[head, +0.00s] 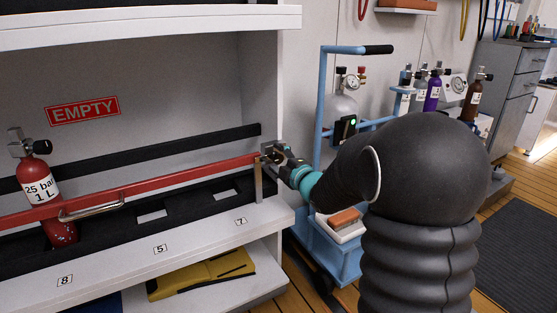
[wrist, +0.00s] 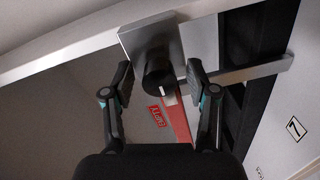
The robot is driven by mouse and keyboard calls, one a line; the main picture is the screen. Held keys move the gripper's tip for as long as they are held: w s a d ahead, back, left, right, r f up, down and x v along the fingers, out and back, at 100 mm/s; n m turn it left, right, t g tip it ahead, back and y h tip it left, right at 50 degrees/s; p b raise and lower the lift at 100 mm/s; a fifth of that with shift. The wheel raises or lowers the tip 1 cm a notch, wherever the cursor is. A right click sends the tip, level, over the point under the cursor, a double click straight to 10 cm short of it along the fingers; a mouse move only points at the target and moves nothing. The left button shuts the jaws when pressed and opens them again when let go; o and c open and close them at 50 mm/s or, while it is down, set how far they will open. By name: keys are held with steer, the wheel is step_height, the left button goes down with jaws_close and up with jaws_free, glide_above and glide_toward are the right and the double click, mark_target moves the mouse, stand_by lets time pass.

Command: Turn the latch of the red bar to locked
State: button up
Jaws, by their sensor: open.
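The red bar (head: 160,179) runs across the front of the shelf in the head view, with a metal handle (head: 92,208) on it. It shows partly in the wrist view (wrist: 178,122). Its latch is a black knob (wrist: 158,76) with a small white mark, on a grey metal plate (wrist: 148,36). My gripper (head: 272,156) is at the bar's right end. In the wrist view my gripper (wrist: 159,70) is open, one finger on each side of the knob, with gaps visible. The head view hides most of the latch behind the gripper.
A red cylinder (head: 36,188) stands behind the bar at slot 8. An EMPTY sign (head: 82,110) is on the shelf's back wall. The shelf's white side post (head: 288,110) is close to my gripper. A blue cart (head: 325,248) stands to the right.

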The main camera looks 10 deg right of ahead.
steer(key=v, duration=1.2)
steer(key=s+d+f+m+g+h, duration=0.5)
steer(key=d+f+m+g+h, duration=0.15)
steer(key=d+f+m, duration=0.35)
steer(key=s+a+r+m+g+h+p, duration=0.25)
steer(key=s+m+g, duration=0.35)
steer(key=s, duration=0.5)
steer(key=s+a+r+m+t+y+p, duration=0.1)
steer(key=s+a+r+m+y+p, duration=0.1)
steer(key=s+a+r+p, duration=0.6)
steer(key=s+a+r+y, duration=0.1)
steer(key=s+a+r, duration=0.2)
steer(key=s+r, duration=0.2)
steer(key=shift+s+r+m+y, duration=0.2)
steer(key=shift+r+m+y, duration=0.15)
steer(key=shift+r, duration=0.5)
